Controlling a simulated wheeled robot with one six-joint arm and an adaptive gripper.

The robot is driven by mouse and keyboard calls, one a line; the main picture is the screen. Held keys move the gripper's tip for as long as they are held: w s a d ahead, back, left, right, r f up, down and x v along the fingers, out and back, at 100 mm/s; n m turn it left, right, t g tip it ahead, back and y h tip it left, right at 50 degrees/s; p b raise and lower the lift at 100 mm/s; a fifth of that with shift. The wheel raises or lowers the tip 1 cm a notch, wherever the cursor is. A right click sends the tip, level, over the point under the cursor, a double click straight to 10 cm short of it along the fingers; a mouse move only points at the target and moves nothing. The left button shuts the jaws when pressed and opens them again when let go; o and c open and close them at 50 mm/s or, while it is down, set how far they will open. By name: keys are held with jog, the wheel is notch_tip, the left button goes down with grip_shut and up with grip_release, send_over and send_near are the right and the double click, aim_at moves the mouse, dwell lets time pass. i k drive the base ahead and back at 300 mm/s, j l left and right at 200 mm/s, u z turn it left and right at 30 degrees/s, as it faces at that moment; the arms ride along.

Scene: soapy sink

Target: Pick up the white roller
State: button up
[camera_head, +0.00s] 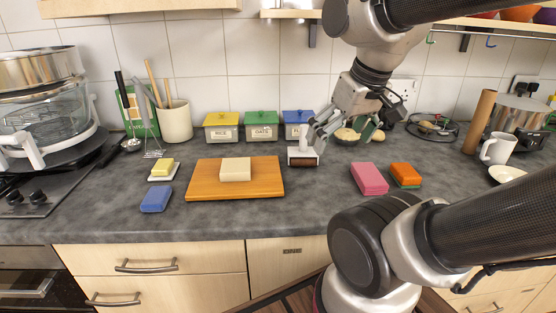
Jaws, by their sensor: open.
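The white roller (303,155) stands upright on the grey worktop, in front of the blue-lidded canister. It has a white head with a brownish strip along the bottom and a white handle rising from it. My gripper (341,136) is open and reaches down from the upper right, just right of and above the roller. Its left finger is close beside the roller's handle; I cannot tell whether they touch. Nothing shows between the fingers except the bowl behind.
A wooden board (270,186) with a cream block (236,169) lies left of the roller. Pink (369,178) and orange sponges (404,174) lie to the right. Canisters (262,126) and a bowl (346,137) stand behind. The worktop before the roller is clear.

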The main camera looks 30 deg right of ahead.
aim_at(303, 151)
jog(key=j+z, duration=0.2)
jog(key=j, duration=0.25)
jog(key=j+z, duration=0.2)
jog(key=j, duration=0.25)
jog(key=k+j+z, duration=0.2)
jog(key=j, duration=0.25)
jog(key=j+z, duration=0.2)
jog(key=j, duration=0.25)
jog(key=k, duration=0.05)
